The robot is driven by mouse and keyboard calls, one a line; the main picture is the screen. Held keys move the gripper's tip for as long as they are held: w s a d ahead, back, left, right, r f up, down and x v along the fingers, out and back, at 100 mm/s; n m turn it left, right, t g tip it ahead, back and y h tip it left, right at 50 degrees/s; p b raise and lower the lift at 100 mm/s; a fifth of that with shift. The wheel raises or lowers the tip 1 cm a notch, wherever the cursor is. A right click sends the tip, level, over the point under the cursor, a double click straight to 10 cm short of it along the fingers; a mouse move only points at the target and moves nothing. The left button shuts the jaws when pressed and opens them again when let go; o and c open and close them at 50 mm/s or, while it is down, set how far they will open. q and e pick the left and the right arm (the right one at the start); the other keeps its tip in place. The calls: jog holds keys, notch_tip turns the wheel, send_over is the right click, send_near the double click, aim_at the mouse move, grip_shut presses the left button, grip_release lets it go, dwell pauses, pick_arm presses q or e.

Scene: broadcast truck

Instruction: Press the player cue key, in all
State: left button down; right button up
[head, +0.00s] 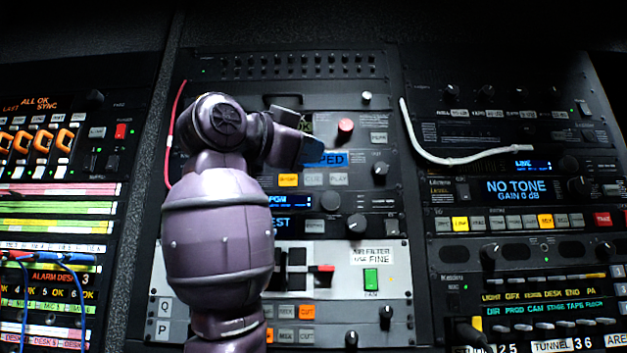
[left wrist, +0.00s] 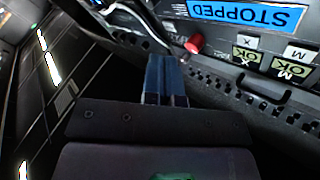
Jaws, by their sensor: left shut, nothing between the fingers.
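The player (head: 380,158) is in the middle rack. Its blue display ends in "PED" in the head view, the rest hidden by my gripper; the left wrist view shows the display (left wrist: 245,14) reading "STOPPED". Below it is a row of keys: a lit orange one (head: 288,180), the grey cue key (head: 313,180) and the play key (head: 338,180). My left gripper (head: 312,150) is shut and empty, in front of the display's left part, above the cue key in the picture. Its blue fingertips (left wrist: 166,75) are together in the left wrist view. Contact cannot be told. My right gripper is not in view.
A red knob (head: 345,127) sits right of my gripper; a red knob (left wrist: 194,43) also shows close to the fingers in the left wrist view. A dark knob (head: 380,170) is right of the display. A white cable (head: 440,158) hangs on the right rack, a red cable (head: 171,135) at left.

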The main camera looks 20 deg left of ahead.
aim_at(313, 179)
pick_arm(q)
jog(key=shift+w, duration=0.1)
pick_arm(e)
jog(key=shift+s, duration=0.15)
pick_arm(q)
jog(key=w+p, duration=0.1)
jog(key=w, duration=0.1)
jog(key=w+a+p, duration=0.1)
jog(key=w, duration=0.2)
jog(key=w+a+p, duration=0.1)
jog(key=w, duration=0.1)
jog(key=shift+w+a+r+p, duration=0.1)
jog(key=shift+w+p, duration=0.15)
jog(key=shift+p, duration=0.15)
jog(key=shift+w+a, duration=0.1)
jog(key=shift+w, duration=0.3)
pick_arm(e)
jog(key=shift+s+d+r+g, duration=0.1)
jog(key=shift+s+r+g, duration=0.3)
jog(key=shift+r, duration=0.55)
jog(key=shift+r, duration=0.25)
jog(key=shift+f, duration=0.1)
pick_arm(q)
jog(key=shift+w, duration=0.1)
jog(key=shift+w+a, duration=0.15)
jog(key=shift+w, duration=0.15)
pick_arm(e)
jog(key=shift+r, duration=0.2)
